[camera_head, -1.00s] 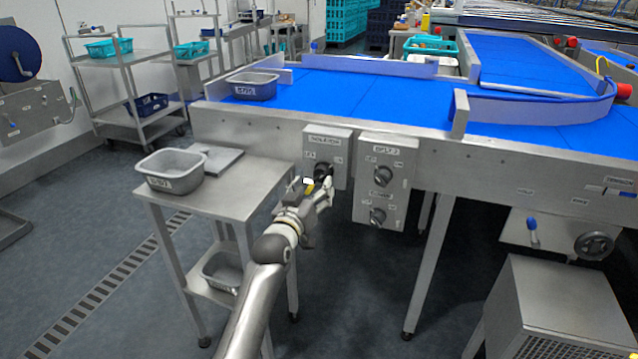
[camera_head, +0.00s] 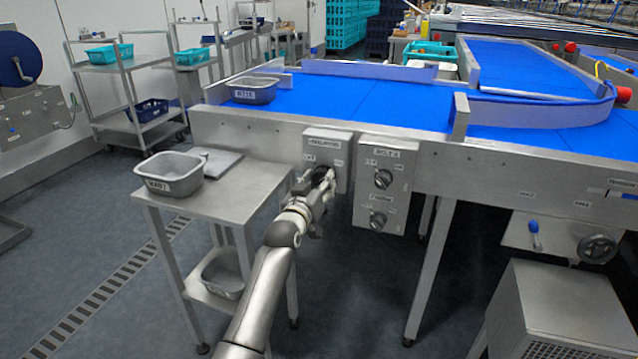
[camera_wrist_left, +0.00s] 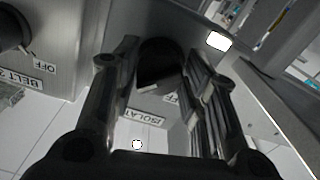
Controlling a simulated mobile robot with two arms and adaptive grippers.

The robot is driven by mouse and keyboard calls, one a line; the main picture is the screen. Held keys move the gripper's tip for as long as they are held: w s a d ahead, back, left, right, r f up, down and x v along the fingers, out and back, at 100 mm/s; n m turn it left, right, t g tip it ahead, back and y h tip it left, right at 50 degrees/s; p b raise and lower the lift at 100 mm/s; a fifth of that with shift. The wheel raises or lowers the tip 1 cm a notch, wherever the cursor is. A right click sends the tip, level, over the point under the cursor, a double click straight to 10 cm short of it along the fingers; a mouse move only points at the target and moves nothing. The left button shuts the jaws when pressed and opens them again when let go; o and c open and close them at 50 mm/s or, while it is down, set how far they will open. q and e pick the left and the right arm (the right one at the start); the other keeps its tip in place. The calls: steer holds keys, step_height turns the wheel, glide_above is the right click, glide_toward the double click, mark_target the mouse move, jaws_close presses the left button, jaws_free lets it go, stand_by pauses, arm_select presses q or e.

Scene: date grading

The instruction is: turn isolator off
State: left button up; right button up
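The isolator box (camera_head: 341,155) is a grey box on the side of the conveyor, with a label at its top. Its black rotary knob (camera_head: 321,172) is partly covered by my left gripper (camera_head: 315,183) in the head view. In the left wrist view the dark knob (camera_wrist_left: 160,62) sits between the fingertips of my left gripper (camera_wrist_left: 160,55). The fingers are apart, one on each side of the knob; whether they touch it I cannot tell. The box's label (camera_wrist_left: 143,116) shows upside down below the knob. The knob's pointer is hidden. My right gripper is out of view.
A belt control box (camera_head: 386,184) with two knobs hangs close to the right of the isolator. A steel side table (camera_head: 235,190) with a grey tub (camera_head: 168,175) stands left of my arm. The blue conveyor belt (camera_head: 350,97) lies above and behind.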

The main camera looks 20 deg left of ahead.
arm_select(q)
steer(key=c, duration=0.4)
steer(key=shift+p, duration=0.3)
steer(key=shift+r+n+p, duration=0.2)
steer(key=shift+n+p, duration=0.95)
steer(key=shift+n, duration=0.25)
steer(key=n+p, duration=0.2)
steer(key=n, duration=0.1)
steer(key=n+p, duration=0.2)
steer(key=n, duration=0.6)
steer(key=shift+n+p, duration=0.35)
steer(key=shift+n, duration=1.75)
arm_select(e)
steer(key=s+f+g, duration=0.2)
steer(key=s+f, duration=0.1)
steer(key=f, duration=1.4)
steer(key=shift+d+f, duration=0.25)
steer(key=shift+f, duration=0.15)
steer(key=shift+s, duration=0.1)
